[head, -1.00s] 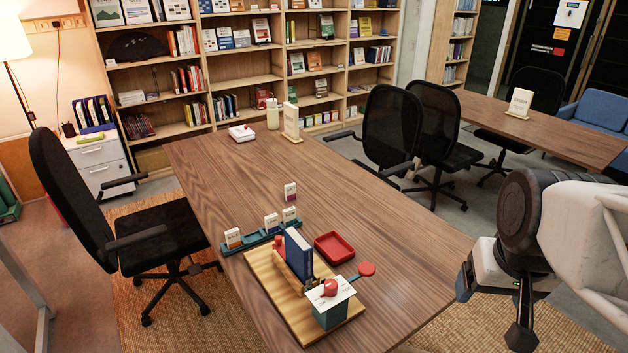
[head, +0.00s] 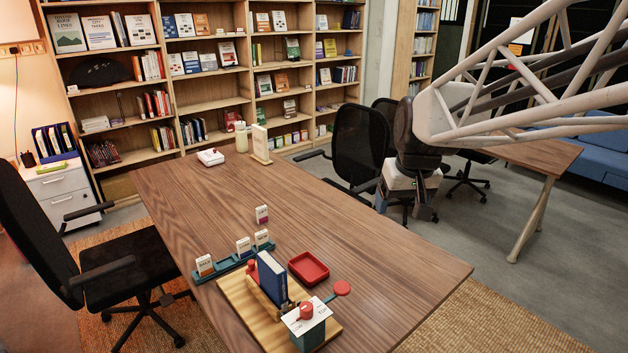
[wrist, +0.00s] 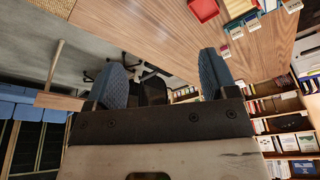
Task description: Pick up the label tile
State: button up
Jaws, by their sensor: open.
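A small white label tile with a dark red lower band (head: 262,214) stands alone on the wooden table (head: 330,220), behind the teal rack (head: 228,266). Three similar tiles stand along the rack: one with an orange band (head: 205,266), one with a blue band (head: 244,247) and one with a green band (head: 262,238). The lone tile also shows small in the wrist view (wrist: 195,117). My gripper (head: 406,206) is right of the tiles, past the table's right edge, well apart from them. Its two blue-grey fingers (wrist: 162,78) are spread with nothing between them.
A red tray (head: 308,268), a wooden stand (head: 240,308) with a blue book (head: 272,279), and a teal box with a white card (head: 306,316) occupy the near table. A sign (head: 260,143) stands far back. Chairs flank the table; its middle is clear.

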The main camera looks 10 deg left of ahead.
jog(key=w+a+f+n, duration=0.1)
jog(key=w+a, duration=0.3)
jog(key=w, duration=0.3)
jog(key=w+a+f+n, duration=0.1)
jog(key=w+a, duration=0.3)
jog(key=w, duration=0.4)
jog(key=n+y, duration=0.2)
jog(key=n, duration=0.2)
send_over(263, 211)
jog(key=s+d, duration=0.2)
notch_tip(263, 211, down, 30)
jog(key=shift+w+a+f, duration=0.15)
jog(key=shift+w+f, duration=0.05)
jog(key=shift+f, duration=0.05)
jog(key=shift+f, duration=0.1)
jog(key=shift+x, duration=1.15)
jog(key=shift+w+a+f, duration=0.1)
